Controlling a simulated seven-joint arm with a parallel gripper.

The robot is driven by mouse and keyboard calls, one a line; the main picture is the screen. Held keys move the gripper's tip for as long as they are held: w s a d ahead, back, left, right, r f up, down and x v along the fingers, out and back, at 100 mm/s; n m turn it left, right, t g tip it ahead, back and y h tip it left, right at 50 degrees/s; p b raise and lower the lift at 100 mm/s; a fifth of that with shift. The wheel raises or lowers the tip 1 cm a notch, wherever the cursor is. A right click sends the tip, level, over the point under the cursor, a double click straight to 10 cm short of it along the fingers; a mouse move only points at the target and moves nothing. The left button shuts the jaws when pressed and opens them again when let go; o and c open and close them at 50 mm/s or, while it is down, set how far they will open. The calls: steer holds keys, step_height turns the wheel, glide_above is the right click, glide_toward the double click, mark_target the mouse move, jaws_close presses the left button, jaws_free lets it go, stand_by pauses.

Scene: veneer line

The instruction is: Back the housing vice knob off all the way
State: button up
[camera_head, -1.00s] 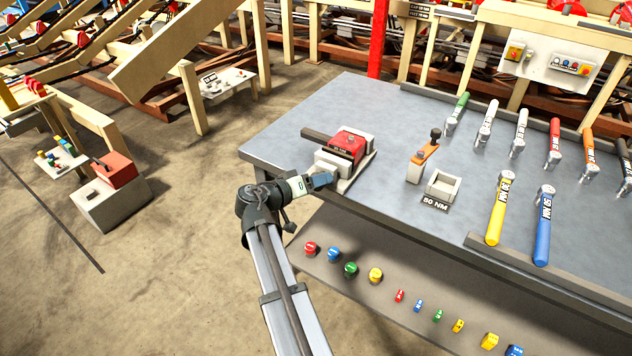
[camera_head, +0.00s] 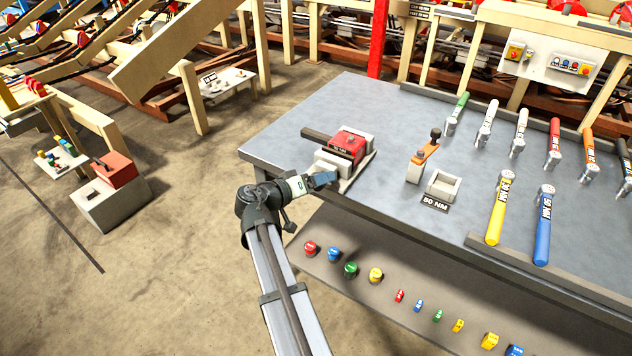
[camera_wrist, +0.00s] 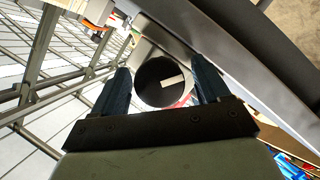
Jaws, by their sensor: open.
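The housing vice (camera_head: 331,164) stands near the left front corner of the grey bench, with pale jaws around a red housing (camera_head: 348,143). In the wrist view the vice knob (camera_wrist: 162,82) is a dark round disc with a pale bar mark right of its middle. My gripper (camera_head: 326,180) is at the front of the vice. In the wrist view my gripper (camera_wrist: 166,84) is open, one blue finger on each side of the knob. I cannot tell whether the fingers touch it. In the head view the knob is hidden by my gripper.
A lower shelf (camera_head: 385,300) carries several coloured knobs. The bench top behind the vice is clear.

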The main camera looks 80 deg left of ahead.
steer(key=v, duration=1.4)
steer(key=shift+w, duration=0.1)
steer(key=w+d+f+n+t, duration=0.1)
steer(key=w+d+f, duration=0.35)
steer(key=f, duration=0.25)
steer(key=w+a+r+y, duration=0.1)
steer(key=w+a+y, duration=0.1)
steer(key=a, duration=0.1)
steer(key=w+a+r+n+y, duration=0.1)
steer(key=w+a, duration=0.2)
steer(key=a, duration=0.1)
steer(key=w+a+r+g+y, duration=0.1)
steer(key=w+a+y, duration=0.1)
steer(key=a, duration=0.2)
steer(key=shift+w+n+y, duration=0.2)
steer(key=shift+n+y, duration=0.1)
steer(key=shift+n, duration=0.1)
steer(key=c, duration=1)
